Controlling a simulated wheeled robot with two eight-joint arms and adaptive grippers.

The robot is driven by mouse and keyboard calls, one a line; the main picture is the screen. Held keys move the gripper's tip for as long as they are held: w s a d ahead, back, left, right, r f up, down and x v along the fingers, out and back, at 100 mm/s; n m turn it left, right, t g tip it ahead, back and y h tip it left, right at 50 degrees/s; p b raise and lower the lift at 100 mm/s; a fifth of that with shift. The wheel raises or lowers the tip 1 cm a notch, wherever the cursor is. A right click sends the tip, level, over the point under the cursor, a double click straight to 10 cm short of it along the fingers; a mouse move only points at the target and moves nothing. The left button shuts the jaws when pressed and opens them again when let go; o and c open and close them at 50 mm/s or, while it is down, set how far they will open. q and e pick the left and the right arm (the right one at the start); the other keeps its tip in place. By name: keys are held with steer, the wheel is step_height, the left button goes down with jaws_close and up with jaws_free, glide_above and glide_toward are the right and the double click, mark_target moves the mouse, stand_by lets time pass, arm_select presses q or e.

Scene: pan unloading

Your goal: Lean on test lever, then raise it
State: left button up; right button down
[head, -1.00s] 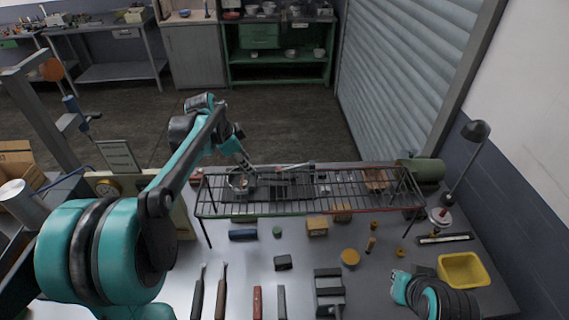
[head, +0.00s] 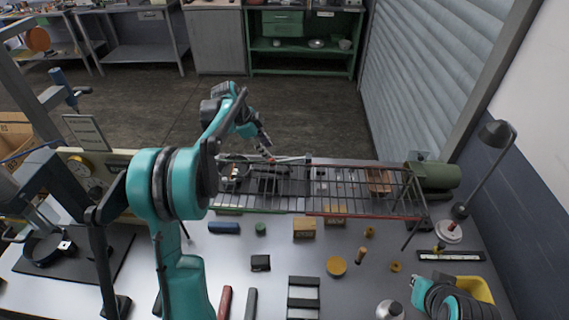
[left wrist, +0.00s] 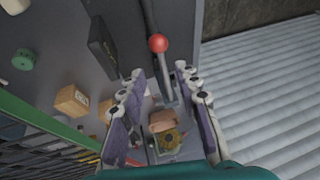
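The test lever shows in the left wrist view as a dark bar with a red ball knob (left wrist: 158,43) at its end. The knob lies just ahead of the fingertips, in the gap between them; I cannot tell whether anything touches. In the head view the lever (head: 292,159) appears as a thin pale rod at the back edge of the wire rack. My left gripper (left wrist: 160,70) is open, with its two fingers apart and nothing held. In the head view it (head: 264,147) is small, at the lever's left end. My right gripper is not visible; only part of that arm shows at lower right.
The wire rack (head: 315,203) stands on the table in front of the lever. Wooden blocks (head: 304,227), a blue cylinder (head: 224,227) and tools lie before it. A pan (head: 42,248) sits at left. A lamp (head: 495,133) and green cylinder (head: 436,175) stand at right.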

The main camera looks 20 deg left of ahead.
arm_select(q)
steer(key=b+x, duration=0.2)
steer(key=x, duration=0.6)
steer(key=shift+w+d+r, duration=0.1)
steer(key=shift+f, duration=0.25)
